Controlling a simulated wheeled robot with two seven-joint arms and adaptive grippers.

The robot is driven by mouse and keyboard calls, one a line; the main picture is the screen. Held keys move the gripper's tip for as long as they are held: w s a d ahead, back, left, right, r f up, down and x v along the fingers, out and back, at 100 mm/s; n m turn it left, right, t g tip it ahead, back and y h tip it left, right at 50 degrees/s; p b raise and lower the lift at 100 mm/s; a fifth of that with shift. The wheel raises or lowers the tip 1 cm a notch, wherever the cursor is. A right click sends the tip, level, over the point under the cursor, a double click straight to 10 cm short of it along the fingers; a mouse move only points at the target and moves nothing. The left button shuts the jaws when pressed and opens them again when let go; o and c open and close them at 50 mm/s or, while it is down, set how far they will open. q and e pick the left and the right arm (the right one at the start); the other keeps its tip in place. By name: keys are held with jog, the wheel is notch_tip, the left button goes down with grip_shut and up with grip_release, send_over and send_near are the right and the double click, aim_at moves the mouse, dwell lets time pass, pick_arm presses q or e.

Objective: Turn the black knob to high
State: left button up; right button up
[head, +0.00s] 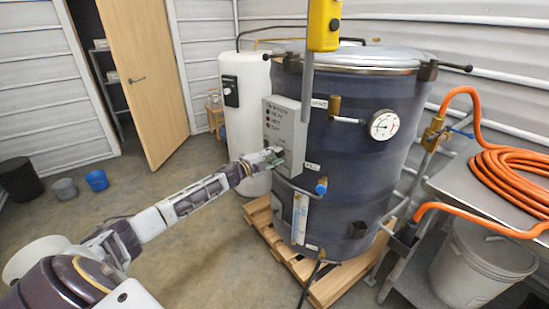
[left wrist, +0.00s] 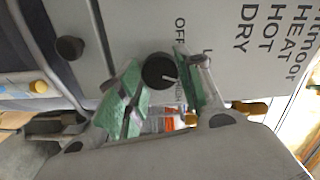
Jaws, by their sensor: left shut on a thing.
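The grey control panel (head: 284,125) is on the front of the dark drum (head: 345,165). My left gripper (head: 272,157) reaches its lower part in the head view. In the left wrist view the black knob (left wrist: 158,71) sits between the two green-padded fingers, and the gripper is shut on it. A pale pointer line shows on the knob's face. The word OFF is printed beside the knob on the panel (left wrist: 135,22); another label beginning with L is mostly hidden by a finger. My right gripper is not in view.
A second dark round part (left wrist: 69,48) stands out near the knob. A blue-handled valve (head: 321,186) and a gauge (head: 384,125) are on the drum. The drum stands on a wooden pallet (head: 333,287). An orange hose (head: 500,165) lies on a bench at right. Open floor is at left.

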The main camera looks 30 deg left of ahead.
pick_arm(q)
jog(key=shift+f+m, duration=0.1)
jog(key=shift+m, duration=0.4)
jog(key=shift+m+b, duration=0.4)
jog(key=shift+m, duration=0.6)
jog(key=m+b, duration=0.1)
jog(key=m, duration=0.1)
jog(key=shift+m, duration=0.4)
jog(key=shift+m+b, duration=0.55)
jog(key=shift+m, duration=0.65)
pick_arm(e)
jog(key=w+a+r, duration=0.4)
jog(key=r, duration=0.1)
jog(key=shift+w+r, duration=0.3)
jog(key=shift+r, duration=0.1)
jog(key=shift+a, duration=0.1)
pick_arm(q)
jog(key=o, duration=1)
jog(key=shift+o, duration=0.2)
